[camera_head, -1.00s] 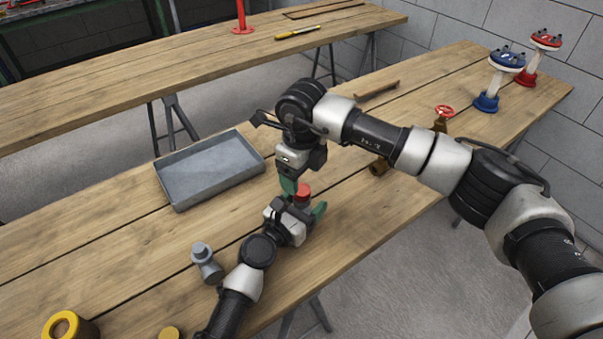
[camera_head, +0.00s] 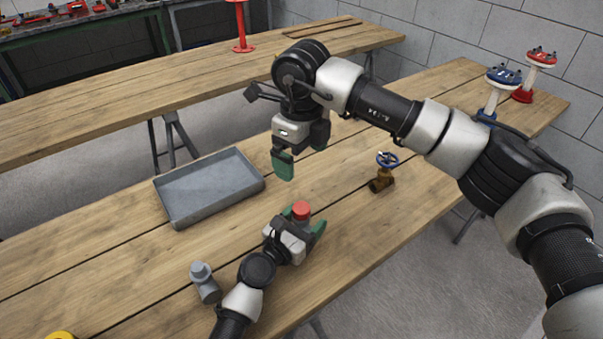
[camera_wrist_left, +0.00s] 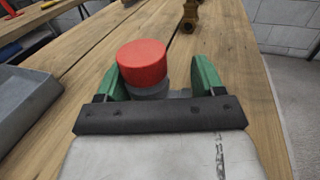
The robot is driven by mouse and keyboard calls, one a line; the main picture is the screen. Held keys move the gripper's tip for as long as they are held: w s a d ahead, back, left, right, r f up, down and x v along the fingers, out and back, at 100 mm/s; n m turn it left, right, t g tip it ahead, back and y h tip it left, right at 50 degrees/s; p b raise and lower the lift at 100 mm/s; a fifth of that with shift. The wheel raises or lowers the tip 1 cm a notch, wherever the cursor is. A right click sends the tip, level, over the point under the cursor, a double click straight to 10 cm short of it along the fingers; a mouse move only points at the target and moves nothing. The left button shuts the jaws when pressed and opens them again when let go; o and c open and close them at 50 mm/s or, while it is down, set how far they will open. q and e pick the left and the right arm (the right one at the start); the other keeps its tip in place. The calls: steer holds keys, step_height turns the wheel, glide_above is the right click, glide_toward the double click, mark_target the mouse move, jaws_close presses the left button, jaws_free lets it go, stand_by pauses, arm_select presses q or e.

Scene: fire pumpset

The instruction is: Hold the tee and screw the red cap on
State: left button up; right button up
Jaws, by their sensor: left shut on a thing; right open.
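The red cap (camera_head: 301,209) sits on top of the grey tee, between the green fingers of my left gripper (camera_head: 305,223). In the left wrist view, the cap (camera_wrist_left: 142,63) looks level, and a grey part of the tee (camera_wrist_left: 150,92) shows just below it. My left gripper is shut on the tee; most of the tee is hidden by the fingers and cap. I cannot tell how far the cap is threaded. My right gripper (camera_head: 300,156) is open and empty, above the cap and clear of it.
A grey tray (camera_head: 210,190) lies left of the grippers. A loose grey fitting (camera_head: 204,281) is beside my left arm. A brass valve with a blue wheel (camera_head: 384,172) stands to the right. Blue (camera_head: 502,78) and red (camera_head: 540,58) flanged pieces stand at the far right.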

step_height(320, 180, up, 2)
steer(key=shift+r, duration=0.1)
arm_select(q)
steer(key=o, duration=1.8)
steer(key=shift+s, duration=0.1)
steer(key=v, duration=1)
steer(key=shift+s+a, duration=0.2)
steer(key=shift+s, duration=0.05)
